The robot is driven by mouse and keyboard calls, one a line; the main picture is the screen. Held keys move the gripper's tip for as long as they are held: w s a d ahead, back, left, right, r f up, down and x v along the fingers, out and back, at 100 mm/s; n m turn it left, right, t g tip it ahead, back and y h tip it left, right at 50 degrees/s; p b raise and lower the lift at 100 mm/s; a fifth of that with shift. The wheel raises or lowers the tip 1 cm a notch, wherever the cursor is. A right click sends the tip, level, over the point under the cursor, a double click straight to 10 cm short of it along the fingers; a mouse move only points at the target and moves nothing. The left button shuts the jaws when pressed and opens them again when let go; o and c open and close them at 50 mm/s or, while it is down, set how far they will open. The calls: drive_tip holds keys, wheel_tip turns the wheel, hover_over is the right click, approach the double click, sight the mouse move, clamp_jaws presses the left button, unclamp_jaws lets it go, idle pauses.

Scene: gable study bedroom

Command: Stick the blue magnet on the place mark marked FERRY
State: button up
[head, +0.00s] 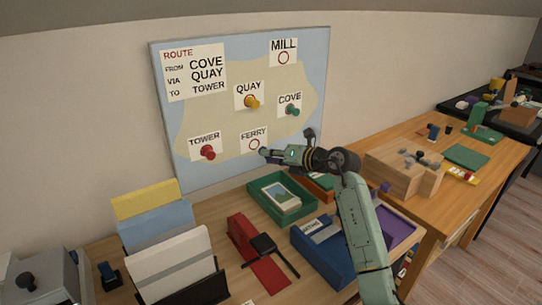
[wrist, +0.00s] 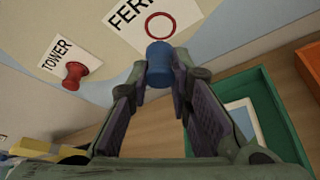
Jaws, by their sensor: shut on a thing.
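The board (head: 320,100) on the wall carries place cards. The FERRY card (head: 247,135) with its red ring (head: 254,146) is low on the board, and the ring also shows in the wrist view (wrist: 160,25). My gripper (head: 272,153) is shut on the blue magnet (wrist: 158,65), which sits between the fingertips. In the wrist view the magnet appears just below the ring, overlapping the card's lower edge. I cannot tell whether it touches the board.
A red magnet (head: 208,152) is on TOWER, a yellow one (head: 251,102) on QUAY, a green one (head: 292,110) on COVE. Below stand a green tray (head: 256,196), a file rack (head: 208,292) and a blue box (head: 318,256).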

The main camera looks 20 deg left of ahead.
sight(263, 148)
drive_tip(key=shift+w+a, duration=0.65)
drive_tip(key=shift+a, duration=0.25)
drive_tip(key=shift+w+a, duration=0.65)
drive_tip(key=shift+a, duration=0.2)
drive_tip(key=shift+w+a, duration=0.15)
drive_tip(key=shift+a, duration=0.05)
drive_tip(key=o, duration=0.9)
drive_tip(key=shift+s+d, duration=1.1)
drive_tip(key=shift+d, duration=0.3)
drive_tip(key=shift+s+d, duration=1.1)
drive_tip(key=shift+d, duration=0.3)
drive_tip(key=shift+d+f, duration=0.1)
